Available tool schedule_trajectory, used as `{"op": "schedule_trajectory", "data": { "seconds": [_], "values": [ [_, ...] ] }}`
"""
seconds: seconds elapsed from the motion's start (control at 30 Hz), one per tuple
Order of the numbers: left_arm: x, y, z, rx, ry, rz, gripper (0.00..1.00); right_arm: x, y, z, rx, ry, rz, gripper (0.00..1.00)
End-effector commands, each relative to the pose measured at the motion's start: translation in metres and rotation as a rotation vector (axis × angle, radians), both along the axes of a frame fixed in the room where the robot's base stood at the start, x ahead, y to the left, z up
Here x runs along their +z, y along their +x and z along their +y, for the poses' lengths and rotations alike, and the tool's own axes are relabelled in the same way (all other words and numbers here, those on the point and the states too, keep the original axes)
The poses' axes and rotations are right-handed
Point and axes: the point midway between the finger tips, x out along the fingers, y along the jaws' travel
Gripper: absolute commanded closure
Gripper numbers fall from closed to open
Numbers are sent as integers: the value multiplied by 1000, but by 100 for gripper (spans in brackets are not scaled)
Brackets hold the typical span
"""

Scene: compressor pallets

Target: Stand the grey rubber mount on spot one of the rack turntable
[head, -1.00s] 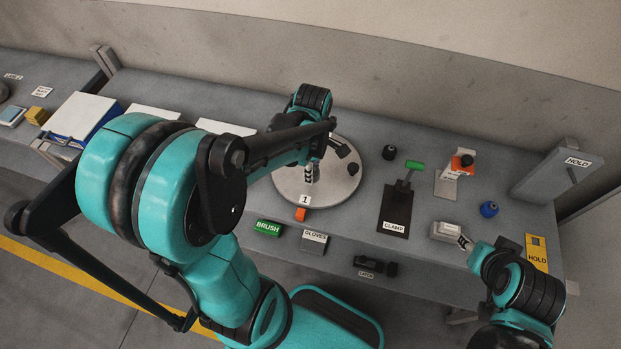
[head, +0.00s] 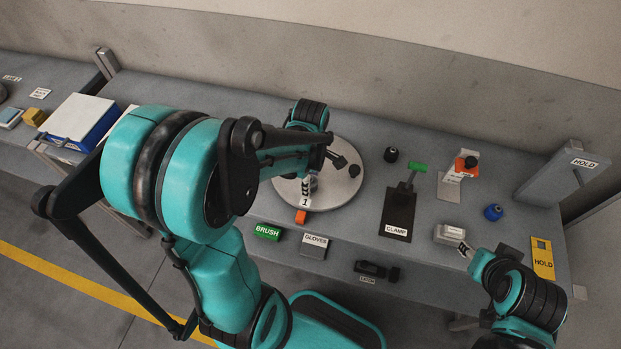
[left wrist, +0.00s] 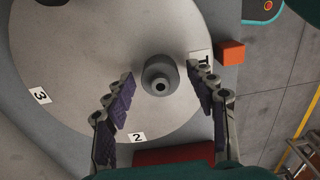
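The grey rubber mount (left wrist: 160,78) is a round piece with a hole in its centre. In the left wrist view it stands on the pale round turntable (left wrist: 70,75), near the label 1. My left gripper (left wrist: 161,85) is open around it, one finger on each side with a gap between each finger and the mount. In the head view the left gripper (head: 306,186) is low over the turntable (head: 330,201) near label 1, and the mount is mostly hidden. My right gripper (head: 465,249) is beside a light grey box; its finger opening is too small to judge.
An orange block (head: 301,217) sits at the turntable's front edge. Dark parts (head: 354,171) are on its right side. The BRUSH block (head: 267,231), GLOVES block (head: 314,246) and CLAMP plate (head: 396,220) lie near it. A blue ball (head: 493,212) is further right.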

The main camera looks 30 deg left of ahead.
Motion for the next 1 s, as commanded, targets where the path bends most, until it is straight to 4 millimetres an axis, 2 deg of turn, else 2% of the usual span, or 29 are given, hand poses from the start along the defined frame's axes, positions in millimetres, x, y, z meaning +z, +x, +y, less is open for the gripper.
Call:
{"op": "schedule_trajectory", "data": {
  "seconds": [0.2,0.3,0.37,0.7,0.83,1.0],
  "values": [
    [1,0,0,0,0,0,44,1,0,0,0,0,0,60],
    [9,0,0,0,0,0,44,6,0,0,0,0,0,60],
    [18,0,0,0,0,0,44,10,0,0,0,0,0,60],
    [93,0,0,0,0,0,44,38,0,0,0,0,0,60],
    [112,0,0,0,0,0,44,44,0,0,0,0,0,60],
    [124,-2,-2,-30,2,-10,44,47,0,0,0,0,0,60]
  ]
}}
